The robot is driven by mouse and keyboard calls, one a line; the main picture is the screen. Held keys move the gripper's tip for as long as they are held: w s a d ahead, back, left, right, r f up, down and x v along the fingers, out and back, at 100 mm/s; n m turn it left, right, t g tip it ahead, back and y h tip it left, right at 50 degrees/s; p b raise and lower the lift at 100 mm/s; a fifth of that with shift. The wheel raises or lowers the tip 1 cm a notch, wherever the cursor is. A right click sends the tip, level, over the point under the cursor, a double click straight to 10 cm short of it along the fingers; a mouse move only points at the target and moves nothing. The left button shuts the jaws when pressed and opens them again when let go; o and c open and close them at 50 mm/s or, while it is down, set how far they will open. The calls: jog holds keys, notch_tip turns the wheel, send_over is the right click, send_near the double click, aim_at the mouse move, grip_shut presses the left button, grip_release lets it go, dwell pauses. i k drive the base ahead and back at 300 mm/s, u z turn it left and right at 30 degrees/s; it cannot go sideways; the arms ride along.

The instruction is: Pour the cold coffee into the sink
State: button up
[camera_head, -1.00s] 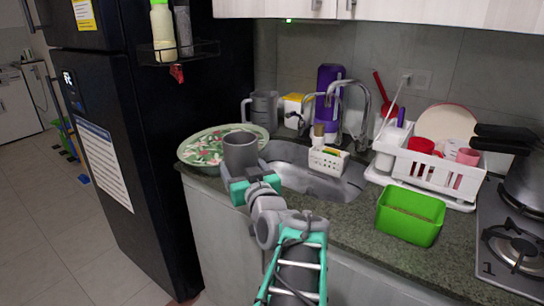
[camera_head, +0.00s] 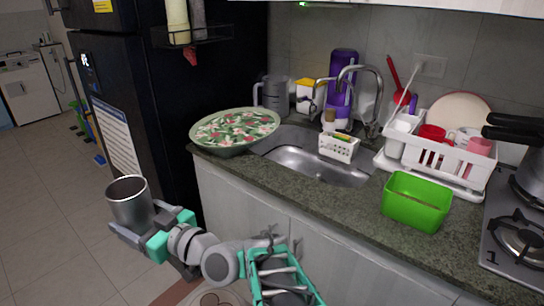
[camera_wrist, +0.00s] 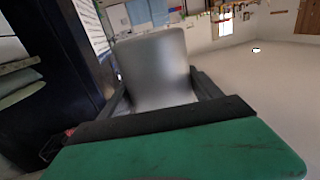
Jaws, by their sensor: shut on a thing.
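A grey metal cup (camera_head: 130,204) is held upright in my gripper (camera_head: 128,232), in front of the fridge and left of the counter. The wrist view shows the same cup (camera_wrist: 157,68) between the two dark fingers of my gripper (camera_wrist: 160,95). Its mouth faces up in the head view, and I cannot tell how much coffee is inside. The steel sink (camera_head: 315,163) is set in the counter, to the right of and farther away than the cup.
A floral tray (camera_head: 235,128) sits at the counter's left end beside the sink. A white caddy (camera_head: 338,148), a tall faucet (camera_head: 375,100), a white dish rack (camera_head: 440,157) and a green bin (camera_head: 416,202) surround the sink. The black fridge (camera_head: 190,110) stands left. Open floor lies at left.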

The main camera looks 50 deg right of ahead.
aim_at(295, 147)
jog(key=k, duration=0.4)
jog(key=u, duration=0.7)
jog(key=i, duration=0.75)
jog(key=z, duration=1.2)
jog(key=i, duration=0.5)
jog(key=z, duration=0.05)
